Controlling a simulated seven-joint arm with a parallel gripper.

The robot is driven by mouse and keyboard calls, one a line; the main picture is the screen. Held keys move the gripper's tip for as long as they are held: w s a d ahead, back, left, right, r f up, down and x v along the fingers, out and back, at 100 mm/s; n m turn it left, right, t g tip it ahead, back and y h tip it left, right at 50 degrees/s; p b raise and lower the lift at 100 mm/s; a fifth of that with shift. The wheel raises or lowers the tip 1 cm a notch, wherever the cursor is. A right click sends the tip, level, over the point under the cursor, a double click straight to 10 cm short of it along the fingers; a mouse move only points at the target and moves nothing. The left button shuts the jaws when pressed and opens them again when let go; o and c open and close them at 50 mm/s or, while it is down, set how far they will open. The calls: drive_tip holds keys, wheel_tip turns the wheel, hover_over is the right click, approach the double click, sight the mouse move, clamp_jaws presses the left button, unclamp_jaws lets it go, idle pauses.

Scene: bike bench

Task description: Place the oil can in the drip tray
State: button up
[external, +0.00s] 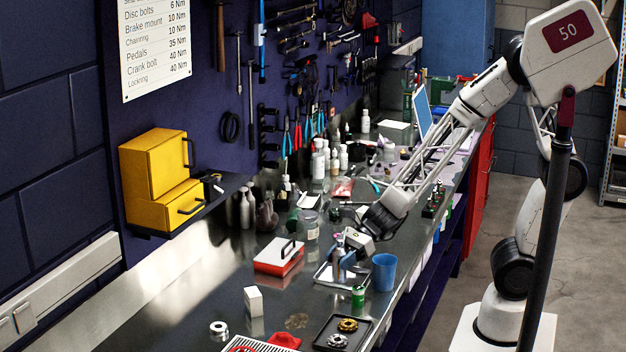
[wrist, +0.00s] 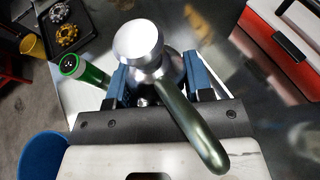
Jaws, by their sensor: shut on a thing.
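My gripper (wrist: 157,78) has its blue fingers closed around the oil can (wrist: 140,42), which has a round silver top and a long curved dark-green tube running toward the camera. In the external view my gripper (external: 343,264) points down over a shallow dark-rimmed tray with a pale floor (external: 322,276). The can is mostly hidden there by the fingers. A slatted metal tray (external: 240,344) is cut off at the bottom edge. I cannot tell for sure which of these is the drip tray, or whether the can touches anything below.
A blue cup (external: 384,271) and green can (external: 358,296) stand close to my gripper on the right. A red-and-white case (external: 278,257) lies left. A black tray (external: 320,344) holds gears in front. A white box (external: 253,301) stands nearby. Bottles crowd the back.

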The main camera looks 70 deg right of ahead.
drive_tip(key=shift+f, duration=0.1)
drive_tip(key=o, duration=1.2)
drive_tip(key=shift+c, duration=0.2)
drive_tip(key=shift+s+d+r, duration=0.2)
drive_tip(key=shift+d+r, duration=0.15)
drive_tip(key=shift+d, duration=0.1)
drive_tip(key=v, duration=1.1)
drive_tip(key=shift+s+r, duration=0.1)
drive_tip(key=shift+r, duration=0.05)
